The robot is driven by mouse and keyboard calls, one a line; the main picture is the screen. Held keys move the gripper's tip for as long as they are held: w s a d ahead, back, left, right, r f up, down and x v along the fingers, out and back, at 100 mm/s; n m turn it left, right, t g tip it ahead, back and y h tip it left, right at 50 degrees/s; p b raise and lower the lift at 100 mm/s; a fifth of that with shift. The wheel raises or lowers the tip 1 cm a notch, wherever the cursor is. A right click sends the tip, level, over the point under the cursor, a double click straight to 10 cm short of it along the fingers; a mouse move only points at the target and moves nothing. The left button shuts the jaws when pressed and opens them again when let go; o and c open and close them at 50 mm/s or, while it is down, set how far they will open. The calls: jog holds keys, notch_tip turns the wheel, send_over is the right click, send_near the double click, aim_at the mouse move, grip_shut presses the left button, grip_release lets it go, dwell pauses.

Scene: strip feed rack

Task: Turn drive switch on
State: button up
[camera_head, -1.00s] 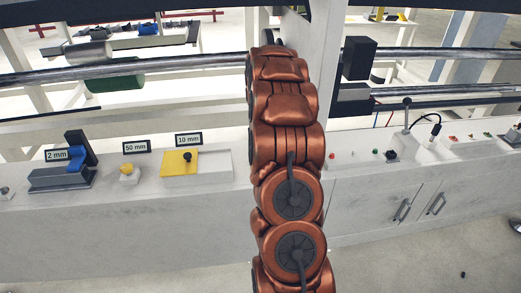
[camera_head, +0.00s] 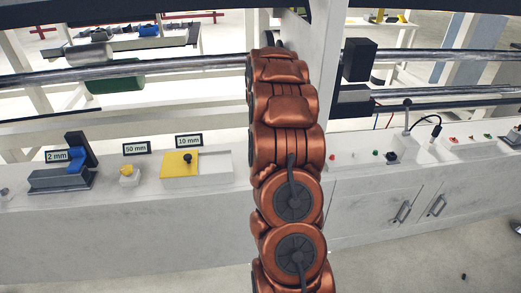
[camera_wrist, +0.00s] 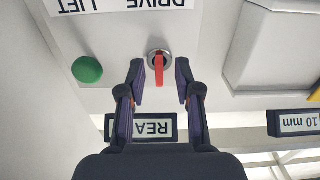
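The drive switch (camera_wrist: 159,67) is in the upper middle of the wrist view, a red lever on a round silver base. It sits on a white panel close to an upside-down label reading DRIVE (camera_wrist: 162,4). The red lever runs along the picture's vertical. My gripper (camera_wrist: 160,72) is open, one dark finger on each side of the red lever. Gaps show between the lever and both fingers; I cannot tell the depth between them. In the head view my arm covers the gripper and the switch.
A green button (camera_wrist: 87,69) and an upside-down LIFT label (camera_wrist: 77,6) are left of the switch. A partly covered REA label (camera_wrist: 150,127) is behind the fingers. A pale raised block (camera_wrist: 275,50) is at right. In the head view a yellow block (camera_head: 180,163) sits on the bench.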

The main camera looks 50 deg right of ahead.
jog(key=shift+r, duration=0.15)
notch_tip(320, 180, up, 12)
dwell(0.5)
dwell(0.6)
jog(key=s+a+r+n+p, duration=0.1)
jog(key=s+a+r+p, duration=0.15)
jog(key=a, duration=0.55)
jog(key=s+a+r+n+p, duration=0.1)
jog(key=s+a+r+n, duration=0.15)
jog(key=a, duration=0.55)
jog(key=s+a+r+p, duration=0.1)
jog(key=s+a+r, duration=0.25)
jog(key=a, duration=0.45)
jog(key=s+a+n+g+p, duration=0.1)
jog(key=s+a+n+p, duration=0.1)
jog(key=s+a, duration=0.5)
jog(key=s+a+n+p, duration=0.1)
jog(key=s+a+p, duration=0.2)
jog(key=s, duration=1.2)
jog(key=a, duration=0.3)
jog(key=shift+a+n+g, duration=0.35)
jog(key=shift+g, duration=0.05)
jog(key=shift+a, duration=0.15)
